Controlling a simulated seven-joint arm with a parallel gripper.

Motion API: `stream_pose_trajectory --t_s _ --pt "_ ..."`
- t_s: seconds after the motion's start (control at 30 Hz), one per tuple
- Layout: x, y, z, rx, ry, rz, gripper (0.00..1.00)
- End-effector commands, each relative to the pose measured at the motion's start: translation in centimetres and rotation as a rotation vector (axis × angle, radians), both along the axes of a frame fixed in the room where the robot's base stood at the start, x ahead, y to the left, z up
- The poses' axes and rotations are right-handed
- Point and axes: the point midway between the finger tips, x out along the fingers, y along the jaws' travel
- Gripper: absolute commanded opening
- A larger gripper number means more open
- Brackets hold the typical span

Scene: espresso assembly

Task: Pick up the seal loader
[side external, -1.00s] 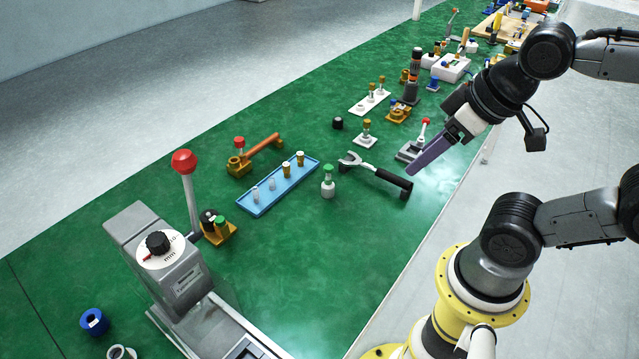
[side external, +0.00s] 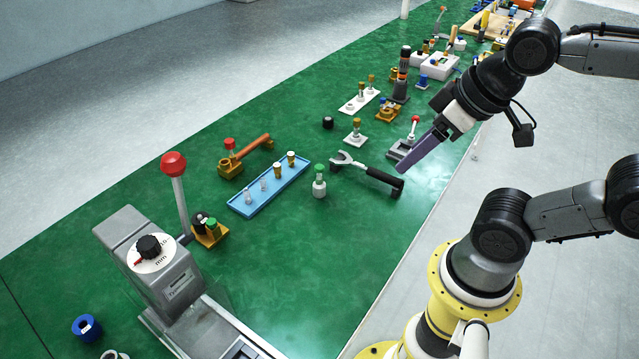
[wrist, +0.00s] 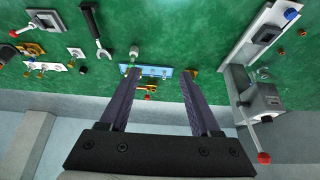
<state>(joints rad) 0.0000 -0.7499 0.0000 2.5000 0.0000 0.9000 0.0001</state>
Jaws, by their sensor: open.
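I cannot tell for certain which small tool is the seal loader. A white, bottle-shaped piece with a green top (side external: 319,182) stands upright on the green table, and it also shows in the wrist view (wrist: 134,52). A blue tray (side external: 246,210) beside it holds several small upright pieces. A tool with an orange handle (side external: 253,147) and red knob lies behind the tray. My gripper (side external: 402,170) is open and empty, its long purple fingers above the table's right edge. In the wrist view, the fingers (wrist: 160,73) are spread well apart with nothing between them.
A wrench with a black handle (side external: 372,174) lies under my fingers in the side view. A grey press (side external: 165,260) with a red-knobbed lever stands at the front left. Several fixtures crowd the table's far end.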

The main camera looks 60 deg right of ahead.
Motion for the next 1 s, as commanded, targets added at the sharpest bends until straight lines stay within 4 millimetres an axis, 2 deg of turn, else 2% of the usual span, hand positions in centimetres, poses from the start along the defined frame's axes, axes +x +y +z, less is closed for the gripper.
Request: stream_pose_trajectory --t_s 0.03,0.07,0.37,0.57,0.67,0.77,0.9,1.0 --pt "0.0 0.0 0.0 0.000 0.000 0.000 0.71" --pt "0.0 0.0 0.0 0.000 0.000 0.000 0.76" --pt "0.0 0.0 0.0 -0.003 0.000 0.006 0.77" --pt "0.5 -0.4 0.7 -0.105 -0.022 0.150 0.77" --pt "1.9 -1.3 2.0 -0.229 -0.040 0.287 0.77" --pt "4.1 -2.2 2.8 -0.364 -0.013 0.443 0.77" --pt "8.4 -3.5 3.1 -0.554 0.072 0.695 0.77" --pt "11.8 -4.2 2.3 -0.667 0.154 0.883 0.77"
